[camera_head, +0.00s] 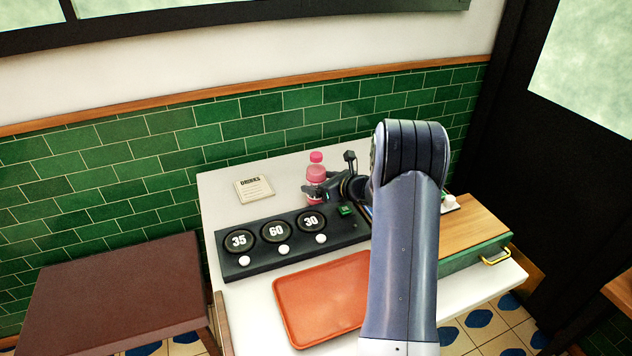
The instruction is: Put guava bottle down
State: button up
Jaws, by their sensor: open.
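The guava bottle (316,174) is pink with a pink cap. It stands upright towards the back of the white counter, behind a black panel. My gripper (328,189) is at the bottle, with its dark fingers beside the bottle's lower body. The gripper is open. Part of the bottle's lower body is hidden by the near finger, and I cannot tell whether the fingers touch it.
The black panel (235,266) has dials marked 35, 60 and 30, white knobs and a green button. An orange tray (312,308) lies in front. A DRINKS card (254,189) lies back left. A wooden-topped green box (468,228) with a brass handle is right.

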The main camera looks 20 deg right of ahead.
jog(key=shift+x, duration=1.1)
jog(key=c, duration=1.3)
jog(key=shift+r, duration=0.2)
jog(key=shift+c, duration=0.8)
